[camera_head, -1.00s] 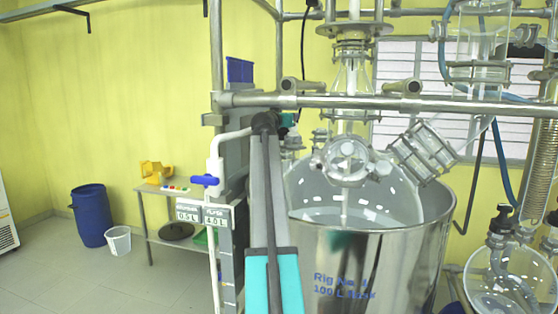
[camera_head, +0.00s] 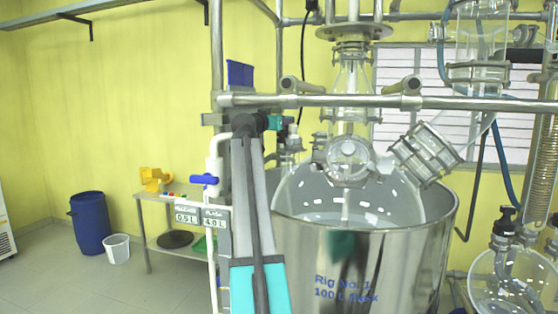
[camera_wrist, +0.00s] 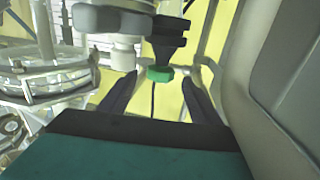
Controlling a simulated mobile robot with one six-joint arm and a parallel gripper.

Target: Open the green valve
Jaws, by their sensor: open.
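The green valve (camera_wrist: 159,73) shows in the wrist view as a small green handle under a black fitting, near the picture's middle. My gripper (camera_wrist: 160,82) is open, with one dark finger to each side of the green handle in the picture. I see no finger touching it, and the gap in depth is hard to judge. In the head view my gripper (camera_head: 286,122) is small and partly hidden behind the steel rail, at the upper end of my arm. I cannot make out the green valve in the head view.
A steel rail (camera_head: 340,101) crosses close to my gripper. A large steel vessel (camera_head: 360,270) with glassware stands right of my arm. A white pipe with a blue valve (camera_head: 204,180) is just left. A blue barrel (camera_head: 88,219) and bucket (camera_head: 117,248) stand on open floor further left.

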